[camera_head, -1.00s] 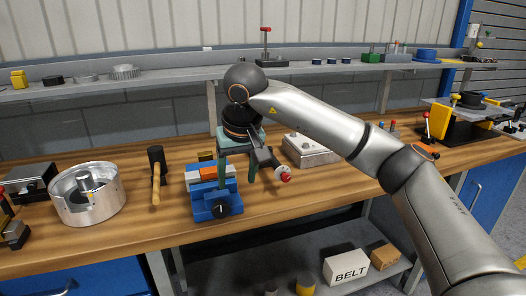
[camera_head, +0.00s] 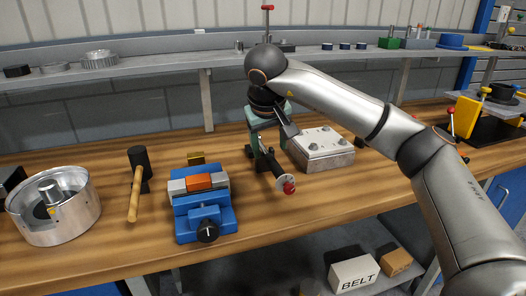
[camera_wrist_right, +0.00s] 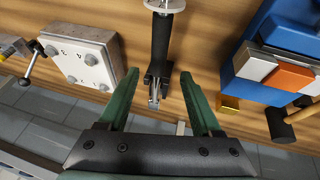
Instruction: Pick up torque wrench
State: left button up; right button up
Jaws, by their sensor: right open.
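The torque wrench appears to be the dark-handled tool with a disc and a red end (camera_head: 275,170) on the bench, right of the blue vise. In the right wrist view its black handle (camera_wrist_right: 160,42) runs upright to a pale disc at the top edge. My right gripper (camera_head: 268,150) is open above the tool, with its green fingers pointing down. In the wrist view the fingers (camera_wrist_right: 159,75) stand on either side of the tool's metal end, with gaps on both sides. The wrench is partly hidden by the gripper in the head view. My left gripper is not in view.
A blue vise (camera_head: 204,215) holding an orange block stands left of the tool. A grey metal box (camera_head: 325,157) with bolts is close on the right. A shelf (camera_head: 160,78) runs behind.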

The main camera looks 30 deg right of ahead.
aim_at(271, 159)
jog(key=b+x, duration=0.1)
jog(key=x, duration=0.6)
jog(key=shift+d+f, duration=0.1)
jog(key=shift+d, duration=0.05)
jog(key=shift+c, duration=0.4)
grip_shut()
dwell(0.8)
jog(key=shift+w, duration=0.1)
